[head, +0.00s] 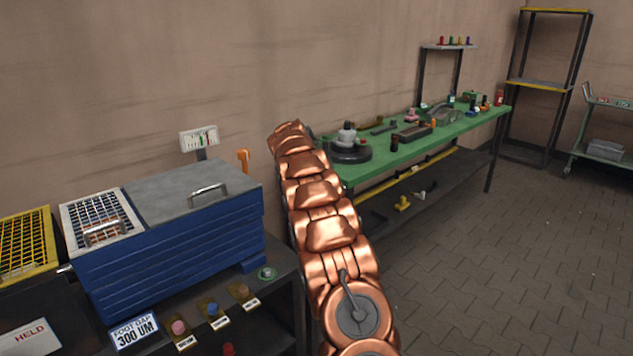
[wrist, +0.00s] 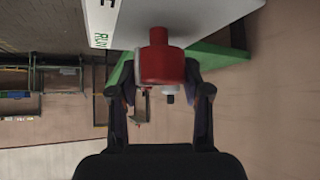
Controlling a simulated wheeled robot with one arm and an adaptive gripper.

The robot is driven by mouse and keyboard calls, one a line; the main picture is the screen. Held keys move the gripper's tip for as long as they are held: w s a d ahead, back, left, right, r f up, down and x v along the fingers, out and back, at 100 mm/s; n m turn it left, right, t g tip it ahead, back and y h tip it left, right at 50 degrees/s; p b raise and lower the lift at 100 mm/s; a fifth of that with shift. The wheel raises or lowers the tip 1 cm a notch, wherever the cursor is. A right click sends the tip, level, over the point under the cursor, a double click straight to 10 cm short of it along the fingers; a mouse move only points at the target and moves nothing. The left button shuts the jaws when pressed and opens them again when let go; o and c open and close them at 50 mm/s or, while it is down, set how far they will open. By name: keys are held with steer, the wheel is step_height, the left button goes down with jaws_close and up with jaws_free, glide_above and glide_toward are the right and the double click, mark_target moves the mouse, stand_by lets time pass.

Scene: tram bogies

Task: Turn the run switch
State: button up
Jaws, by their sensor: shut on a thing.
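In the wrist view, a red switch knob (wrist: 162,64) stands out from a white panel (wrist: 215,18). Green lettering that reads RUN is on the panel to the left of the knob. My gripper (wrist: 160,82) has one finger on each side of the knob and is shut on it. The knob's narrower red neck points to the panel. In the head view my copper-coloured arm reaches away toward the wall, and neither the gripper nor the switch can be made out there.
A blue cabinet (head: 170,262) with a grey lid stands at the left, with a row of coloured buttons below it. A green workbench (head: 440,144) with several parts runs along the wall. A tall shelf rack (head: 541,86) stands at the back right. The floor at right is clear.

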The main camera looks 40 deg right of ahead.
steer(key=shift+m+g, duration=0.7)
steer(key=shift+m, duration=0.2)
steer(key=shift+f+m+g+h+p, duration=0.1)
steer(key=shift+m+g+h+p, duration=0.3)
steer(key=shift+m+g+p, duration=1.05)
steer(key=shift+t+p, duration=0.3)
steer(key=shift+t, duration=0.15)
steer(key=o, duration=1.2)
steer(key=shift+c, duration=0.2)
steer(key=shift+a+r, duration=0.1)
steer(key=shift+r, duration=0.1)
steer(key=v, duration=1.1)
steer(key=shift+a+r, duration=0.2)
steer(key=shift+a, duration=0.05)
